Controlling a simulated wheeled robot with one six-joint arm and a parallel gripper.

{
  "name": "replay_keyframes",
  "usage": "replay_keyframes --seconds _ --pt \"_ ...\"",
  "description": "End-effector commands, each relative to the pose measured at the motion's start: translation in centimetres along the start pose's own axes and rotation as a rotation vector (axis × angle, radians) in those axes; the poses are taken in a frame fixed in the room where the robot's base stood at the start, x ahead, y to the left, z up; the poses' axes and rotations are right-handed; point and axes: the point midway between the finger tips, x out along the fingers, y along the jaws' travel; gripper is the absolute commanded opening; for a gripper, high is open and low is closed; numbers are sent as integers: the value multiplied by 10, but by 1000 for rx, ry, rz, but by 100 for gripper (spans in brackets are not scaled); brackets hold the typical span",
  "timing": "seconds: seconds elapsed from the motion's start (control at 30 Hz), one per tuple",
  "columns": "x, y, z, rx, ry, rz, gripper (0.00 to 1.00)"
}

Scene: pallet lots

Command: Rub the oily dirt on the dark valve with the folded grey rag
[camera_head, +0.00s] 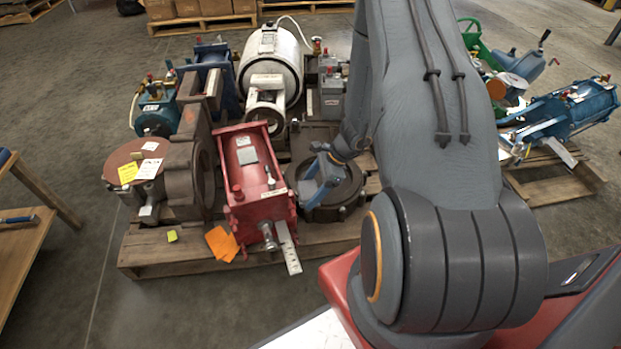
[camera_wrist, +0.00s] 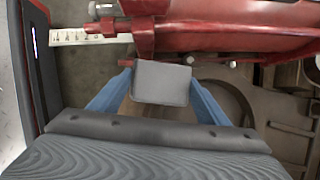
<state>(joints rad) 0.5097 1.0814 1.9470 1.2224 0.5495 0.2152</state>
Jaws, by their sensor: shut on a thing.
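My gripper (camera_head: 314,182) has blue fingers and is low over the pallet, just right of the red machine part. In the wrist view, its fingers (camera_wrist: 160,84) are shut on the folded grey rag (camera_wrist: 163,88), a small pale grey block. The rag cannot be made out in the head view. A dark brown-grey round valve body (camera_head: 345,203) lies under and beside my gripper; its ring also shows at the right of the wrist view (camera_wrist: 285,105). I cannot tell whether the rag touches it. No oily dirt can be made out.
A red machine part (camera_head: 258,195) stands close left of my gripper and spans the top of the wrist view. A larger brown valve (camera_head: 187,180) with tags stands farther left on the wooden pallet (camera_head: 165,253). A white tank (camera_head: 270,65) stands behind. Open floor lies in front.

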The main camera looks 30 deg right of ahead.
Motion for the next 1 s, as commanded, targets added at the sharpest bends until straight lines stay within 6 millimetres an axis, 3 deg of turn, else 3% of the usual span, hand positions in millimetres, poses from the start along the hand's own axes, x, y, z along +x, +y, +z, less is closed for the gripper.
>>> replay_keyframes --seconds 0.4,1.0 --pt "-32 1 22 -4 0 3 49" --pt "-33 0 22 -3 0 2 49"
